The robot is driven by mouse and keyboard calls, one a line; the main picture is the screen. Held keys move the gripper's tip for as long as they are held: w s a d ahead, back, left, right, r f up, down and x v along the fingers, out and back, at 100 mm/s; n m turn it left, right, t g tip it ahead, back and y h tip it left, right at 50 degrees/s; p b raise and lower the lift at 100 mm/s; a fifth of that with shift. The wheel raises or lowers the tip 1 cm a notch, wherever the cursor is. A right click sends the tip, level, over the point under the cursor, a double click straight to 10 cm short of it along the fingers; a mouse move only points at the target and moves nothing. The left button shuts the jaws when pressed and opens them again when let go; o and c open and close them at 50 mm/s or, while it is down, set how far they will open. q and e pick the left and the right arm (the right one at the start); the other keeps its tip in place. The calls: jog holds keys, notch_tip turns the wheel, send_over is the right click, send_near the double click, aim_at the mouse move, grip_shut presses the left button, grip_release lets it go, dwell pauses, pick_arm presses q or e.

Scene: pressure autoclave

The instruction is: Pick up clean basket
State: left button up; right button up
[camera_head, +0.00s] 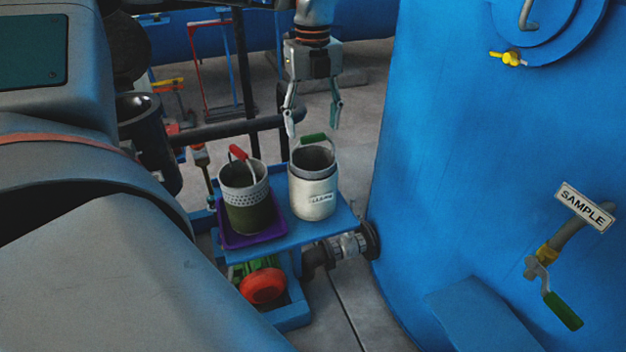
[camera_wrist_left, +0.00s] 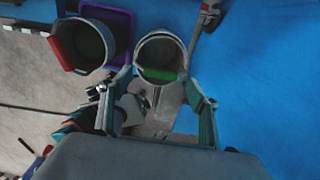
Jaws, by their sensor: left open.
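The clean basket (camera_head: 313,191) is a pale cylinder with a dark label and a green handle grip (camera_head: 313,138), standing upright on a blue stand (camera_head: 283,235). My left gripper (camera_head: 313,132) hangs fingers-down above it, open and empty, apart from the green grip as far as I can tell. In the left wrist view the basket (camera_wrist_left: 160,52) lies just beyond the fingertips, with its green grip (camera_wrist_left: 158,75) between the fingers' lines. A second basket (camera_head: 247,200) with a red grip and dark green lower part stands to its left. My right gripper is not in view.
The second basket stands on a purple tray (camera_head: 222,232). A large blue tank (camera_head: 480,130) rises close on the right, with a sample valve (camera_head: 545,270). Dark pipes and rails (camera_head: 230,128) run behind the stand. A red handwheel (camera_head: 263,285) sits below.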

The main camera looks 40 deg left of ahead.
pick_arm(q)
jog(key=shift+f, duration=0.9)
jog(key=c, duration=1.7)
jog(key=shift+c, duration=0.2)
